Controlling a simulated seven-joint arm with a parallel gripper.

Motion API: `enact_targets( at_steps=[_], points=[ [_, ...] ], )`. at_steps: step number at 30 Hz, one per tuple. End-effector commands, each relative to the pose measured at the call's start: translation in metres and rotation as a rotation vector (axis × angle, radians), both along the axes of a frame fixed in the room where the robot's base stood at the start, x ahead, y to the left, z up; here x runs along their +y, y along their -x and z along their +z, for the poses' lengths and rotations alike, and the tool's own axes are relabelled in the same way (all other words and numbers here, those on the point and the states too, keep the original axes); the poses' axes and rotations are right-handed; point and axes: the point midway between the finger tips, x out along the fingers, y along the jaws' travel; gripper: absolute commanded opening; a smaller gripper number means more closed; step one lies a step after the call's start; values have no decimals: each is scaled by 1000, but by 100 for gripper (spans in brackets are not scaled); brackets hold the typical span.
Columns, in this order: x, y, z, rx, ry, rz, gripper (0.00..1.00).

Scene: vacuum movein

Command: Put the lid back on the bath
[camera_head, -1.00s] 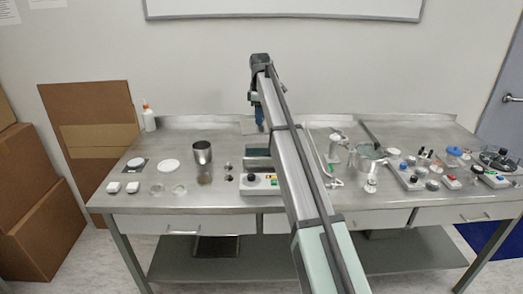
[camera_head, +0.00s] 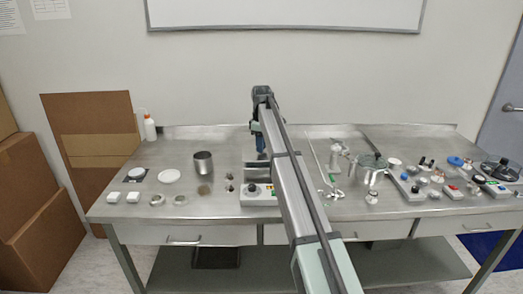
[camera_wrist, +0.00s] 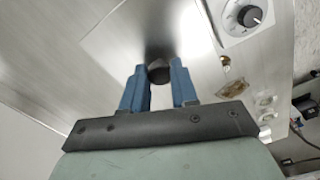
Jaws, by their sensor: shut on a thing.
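The bath (camera_head: 258,198) stands at the middle of the steel table, its front panel with a dark dial facing me. Its dial panel also shows at the top right of the wrist view (camera_wrist: 236,22). My gripper (camera_wrist: 158,76) has its blue fingers shut on the dark round knob (camera_wrist: 158,72) of the lid. The lid (camera_wrist: 120,62) looks like a brushed-metal plate under the fingers. In the head view my gripper (camera_head: 260,146) is just behind the bath's front, partly hidden by my arm. I cannot tell whether the lid touches the bath.
A steel beaker (camera_head: 203,164) and a white dish (camera_head: 169,176) stand left of the bath. A stand with a rod (camera_head: 318,165), a glass vessel (camera_head: 372,161) and several small items crowd the right. A white bottle (camera_head: 150,128) is at the back left.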

Motion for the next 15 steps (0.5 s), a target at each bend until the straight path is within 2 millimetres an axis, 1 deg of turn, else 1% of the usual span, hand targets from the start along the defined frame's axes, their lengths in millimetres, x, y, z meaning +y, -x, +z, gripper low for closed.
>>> enact_targets(
  at_steps=[1,3,6,15],
  points=[
    [0,1,-8,2,0,0,0],
    [0,1,-16,2,0,0,0],
    [0,1,-24,0,0,0,0],
    [0,0,-25,0,0,0,0]
  ],
)
